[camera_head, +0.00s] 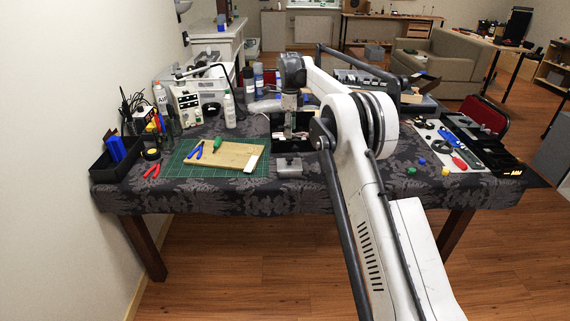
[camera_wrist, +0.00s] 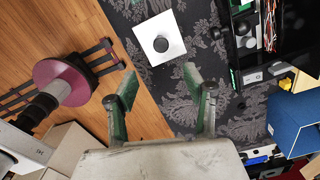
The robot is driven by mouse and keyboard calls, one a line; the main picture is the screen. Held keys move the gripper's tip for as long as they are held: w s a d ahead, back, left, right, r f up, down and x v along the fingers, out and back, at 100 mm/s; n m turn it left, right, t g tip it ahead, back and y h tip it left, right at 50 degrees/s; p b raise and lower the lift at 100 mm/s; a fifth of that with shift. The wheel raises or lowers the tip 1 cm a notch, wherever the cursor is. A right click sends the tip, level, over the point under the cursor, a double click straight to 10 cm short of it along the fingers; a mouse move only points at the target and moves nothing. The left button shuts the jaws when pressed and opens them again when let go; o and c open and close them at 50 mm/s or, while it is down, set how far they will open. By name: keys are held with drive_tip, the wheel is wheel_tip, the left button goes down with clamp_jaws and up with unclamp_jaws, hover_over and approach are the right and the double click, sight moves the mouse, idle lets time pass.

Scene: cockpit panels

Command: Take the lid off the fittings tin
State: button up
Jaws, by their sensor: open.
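The fittings tin (camera_head: 288,170) is a small silver-grey box near the front edge of the table, upright with its lid on. In the wrist view the lid (camera_wrist: 149,30) is a pale square with a round dark knob (camera_wrist: 161,44) at its middle. My gripper (camera_head: 289,132) is above and behind the tin in the head view. In the wrist view my gripper (camera_wrist: 160,82) has its two green-sided fingers spread apart, with nothing between them. The lid lies ahead of the fingertips, apart from them.
A black open box (camera_head: 292,146) with contents stands right behind the tin. A green cutting mat (camera_head: 185,166) with a wooden board (camera_head: 229,156) lies to the left. Patterned cloth to the tin's right is mostly clear, with small coloured caps (camera_head: 411,170) farther right.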

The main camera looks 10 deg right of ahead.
sight(289, 157)
drive_tip(key=f, duration=1.4)
drive_tip(key=shift+w+a+b, duration=0.1)
drive_tip(key=shift+w+b, duration=0.1)
drive_tip(key=shift+b, duration=0.2)
drive_tip(key=shift+r, duration=0.1)
clamp_jaws()
